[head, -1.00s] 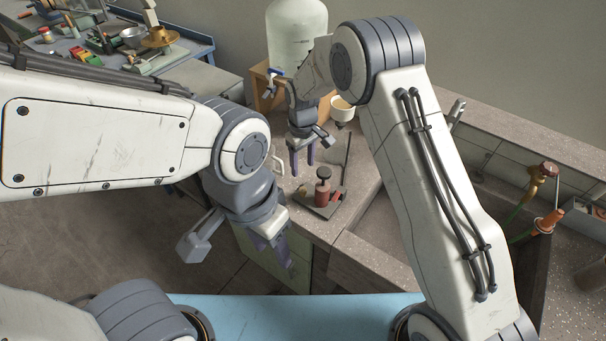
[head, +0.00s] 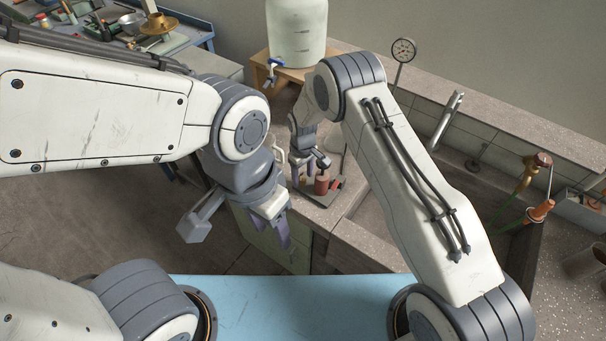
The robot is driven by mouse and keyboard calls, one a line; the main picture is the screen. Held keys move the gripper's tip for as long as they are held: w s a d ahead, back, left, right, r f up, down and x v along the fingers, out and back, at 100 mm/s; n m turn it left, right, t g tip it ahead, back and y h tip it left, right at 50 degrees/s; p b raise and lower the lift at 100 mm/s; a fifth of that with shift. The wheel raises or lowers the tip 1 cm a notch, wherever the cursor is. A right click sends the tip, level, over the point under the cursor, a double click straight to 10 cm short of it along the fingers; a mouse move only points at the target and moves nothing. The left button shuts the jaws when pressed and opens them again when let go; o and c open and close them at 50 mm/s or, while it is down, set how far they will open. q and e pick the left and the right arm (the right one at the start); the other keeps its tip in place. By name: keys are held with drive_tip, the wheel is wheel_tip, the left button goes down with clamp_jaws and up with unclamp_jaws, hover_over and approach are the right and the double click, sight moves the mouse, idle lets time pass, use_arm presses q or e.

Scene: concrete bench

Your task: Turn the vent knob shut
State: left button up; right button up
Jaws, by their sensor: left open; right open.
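A reddish-brown cylinder (head: 322,184) stands upright on a dark base plate (head: 333,194) at the bench corner, in the middle of the head view. Its dark knob-like top is now hidden behind my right wrist, and I cannot tell for sure that it is the vent knob. My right gripper (head: 303,172) is open and points down just left of the cylinder; whether it touches anything is unclear. My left gripper (head: 278,232) is open and empty, lower, in front of the bench edge.
A white tank with a blue tap (head: 272,66) stands on a wooden stand at the back. A cluttered side table (head: 190,50) is at upper left.

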clamp_jaws()
drive_tip(key=shift+f+m+b, duration=0.15)
drive_tip(key=shift+m+b, duration=0.35)
drive_tip(key=shift+b, duration=0.15)
drive_tip(key=shift+m+b, duration=0.35)
drive_tip(key=shift+m, duration=0.65)
drive_tip(key=shift+r, duration=0.2)
unclamp_jaws()
